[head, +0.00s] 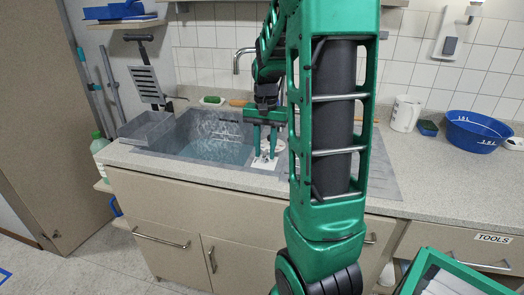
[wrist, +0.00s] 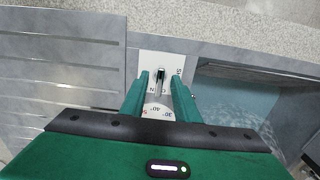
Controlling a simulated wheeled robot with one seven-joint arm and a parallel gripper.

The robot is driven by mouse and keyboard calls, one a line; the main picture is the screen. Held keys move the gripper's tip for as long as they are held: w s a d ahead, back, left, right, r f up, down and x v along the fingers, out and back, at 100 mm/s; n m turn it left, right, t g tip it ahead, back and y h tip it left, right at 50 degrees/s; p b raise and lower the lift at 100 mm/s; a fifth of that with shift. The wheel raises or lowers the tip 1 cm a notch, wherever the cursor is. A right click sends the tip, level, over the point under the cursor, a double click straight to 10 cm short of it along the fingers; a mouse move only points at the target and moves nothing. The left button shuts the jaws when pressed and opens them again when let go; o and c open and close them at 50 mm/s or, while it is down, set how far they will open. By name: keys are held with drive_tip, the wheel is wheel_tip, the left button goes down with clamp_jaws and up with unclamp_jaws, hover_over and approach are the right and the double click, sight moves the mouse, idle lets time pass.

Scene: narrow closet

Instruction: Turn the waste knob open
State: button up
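The waste knob (wrist: 160,75) is a small dark and grey lever on a white marked plate (wrist: 149,60) beside the sink. The plate also shows in the head view (head: 262,164), at the sink's front right corner. My gripper (wrist: 160,80) is open above the plate, with one green fingertip on each side of the knob and gaps between. My gripper also shows in the head view (head: 265,153), pointing down. A white dial with degree numbers (wrist: 158,108) lies between the fingers in the wrist view, partly hidden by my gripper. Whether the fingertips reach down to the knob's height is unclear.
The grey sink basin (head: 215,150) holds water. A ribbed drainboard (wrist: 60,75) lies on the plate's other side. A grey bin (head: 146,128) stands left of the sink. A blue bowl (head: 476,130) and white jug (head: 405,113) stand on the right counter.

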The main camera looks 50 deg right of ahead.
sight(265, 153)
drive_tip(key=shift+r, duration=0.1)
wheel_tip(265, 153, up, 10)
drive_tip(key=shift+r, duration=0.25)
idle(0.4)
idle(0.5)
